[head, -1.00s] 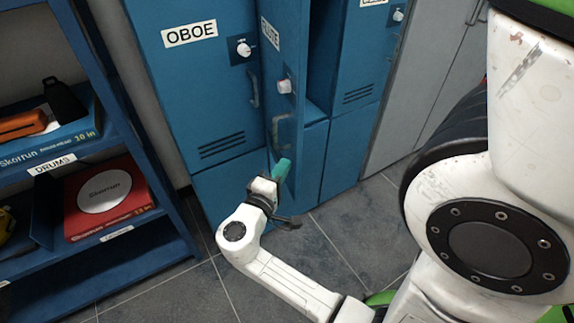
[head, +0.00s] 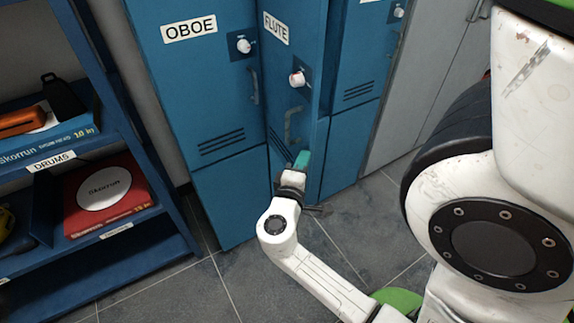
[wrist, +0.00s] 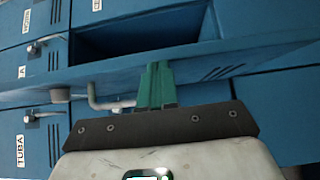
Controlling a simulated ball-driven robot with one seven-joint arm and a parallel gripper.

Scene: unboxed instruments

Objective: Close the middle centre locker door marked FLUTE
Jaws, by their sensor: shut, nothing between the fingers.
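The blue FLUTE locker door (head: 292,65) stands partly open in the head view, hinged on its left beside the OBOE door, with a white dial and a bar handle (head: 291,125) on its face. My gripper (head: 302,160) is at the door's lower part, just below the handle, with its green fingers against or very near the door face. In the wrist view the shut green fingers (wrist: 157,85) meet the door (wrist: 215,60) beside the bent handle (wrist: 105,102). The dark opening of the locker (wrist: 130,35) shows past the door. The fingers hold nothing.
The OBOE locker (head: 195,85) at left and the locker at right (head: 360,60) look shut. A blue shelf rack with a DRUMS label (head: 50,161) and a red box (head: 105,195) stands at far left. Grey tiled floor (head: 190,290) is free in front.

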